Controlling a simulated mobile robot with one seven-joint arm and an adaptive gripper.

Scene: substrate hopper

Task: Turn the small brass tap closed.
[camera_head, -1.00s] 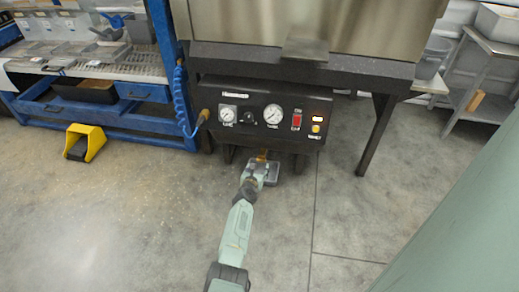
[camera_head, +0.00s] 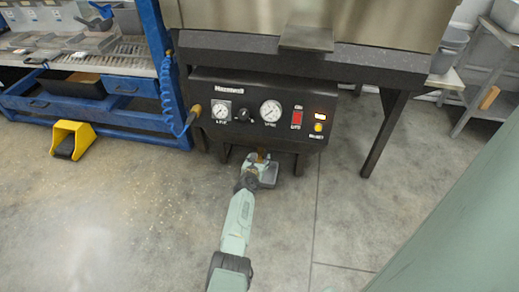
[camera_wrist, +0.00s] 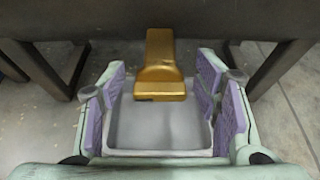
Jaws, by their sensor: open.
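The brass tap (camera_wrist: 160,68) shows in the wrist view as a gold stem with a broader block at its near end, below the dark underside of the panel. In the head view only a small bit of the brass tap (camera_head: 262,153) shows under the panel, mostly hidden by my gripper (camera_head: 258,166). In the wrist view my gripper (camera_wrist: 161,86) is open, with one purple-padded finger on each side of the tap's near end. Gaps show between the pads and the brass, so it is not clasped.
A grey shallow tray (camera_wrist: 158,128) shows below the tap, between my fingers. The black control panel (camera_head: 257,112) with gauges hangs above. Dark stand legs (camera_head: 386,135) flank the area. A blue hose (camera_head: 174,100) and a yellow pedal (camera_head: 72,138) are left. The floor in front is clear.

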